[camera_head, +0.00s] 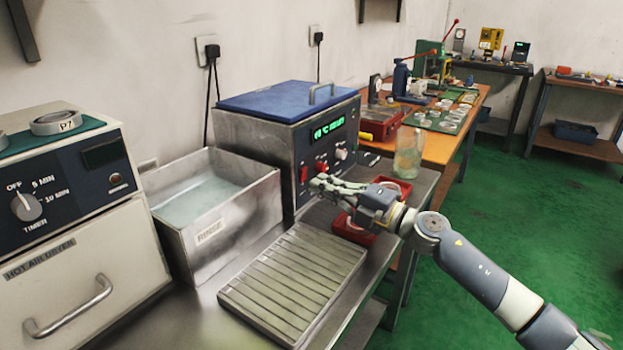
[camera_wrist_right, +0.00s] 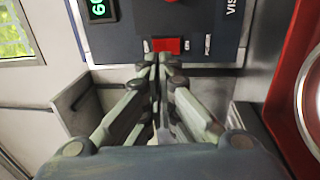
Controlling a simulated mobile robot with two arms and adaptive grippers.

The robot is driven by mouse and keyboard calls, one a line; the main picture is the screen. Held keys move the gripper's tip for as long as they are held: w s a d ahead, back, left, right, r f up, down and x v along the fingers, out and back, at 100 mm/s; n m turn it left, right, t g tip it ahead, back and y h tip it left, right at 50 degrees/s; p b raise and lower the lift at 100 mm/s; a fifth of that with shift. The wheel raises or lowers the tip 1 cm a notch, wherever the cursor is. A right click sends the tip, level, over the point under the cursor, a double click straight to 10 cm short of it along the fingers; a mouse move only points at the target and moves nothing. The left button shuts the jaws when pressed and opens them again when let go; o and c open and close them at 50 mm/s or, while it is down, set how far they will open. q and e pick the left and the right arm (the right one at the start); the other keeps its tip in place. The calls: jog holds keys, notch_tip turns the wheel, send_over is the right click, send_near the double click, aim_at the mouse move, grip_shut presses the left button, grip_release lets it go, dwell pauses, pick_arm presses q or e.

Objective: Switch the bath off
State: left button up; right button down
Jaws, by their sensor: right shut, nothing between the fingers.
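The bath (camera_head: 262,140) is a steel box with a blue lid (camera_head: 285,101) and a dark front panel. Its green display (camera_head: 328,128) is lit. A red rocker switch (camera_head: 304,174) sits low on the panel; in the right wrist view the red switch (camera_wrist_right: 167,45) is just beyond my fingertips, with small labels on both sides. My right gripper (camera_head: 318,184) is shut and empty, pointing at the panel near the switch. Its fingertips also show in the wrist view (camera_wrist_right: 160,62); whether they touch the switch I cannot tell. My left gripper is out of view.
A steel rinse tank (camera_head: 245,225) with liquid stands left of the bath. A ribbed drain tray (camera_head: 292,280) lies in front. Red dishes (camera_head: 352,230) and a glass jar (camera_head: 408,152) are close to my right gripper. A hot air dryer (camera_head: 80,270) stands at left.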

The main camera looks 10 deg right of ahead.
aim_at(297, 172)
jog(key=shift+x, duration=1.25)
jog(key=shift+w+a, duration=0.3)
jog(key=shift+w, duration=0.05)
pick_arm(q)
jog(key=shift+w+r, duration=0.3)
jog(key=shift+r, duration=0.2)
pick_arm(e)
jog(key=shift+r, duration=0.1)
jog(key=shift+w+a+r+p, duration=0.1)
jog(key=shift+w+a+p, duration=0.1)
jog(key=shift+p, duration=0.2)
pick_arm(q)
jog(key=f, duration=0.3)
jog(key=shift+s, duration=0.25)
pick_arm(e)
jog(key=shift+d, duration=0.1)
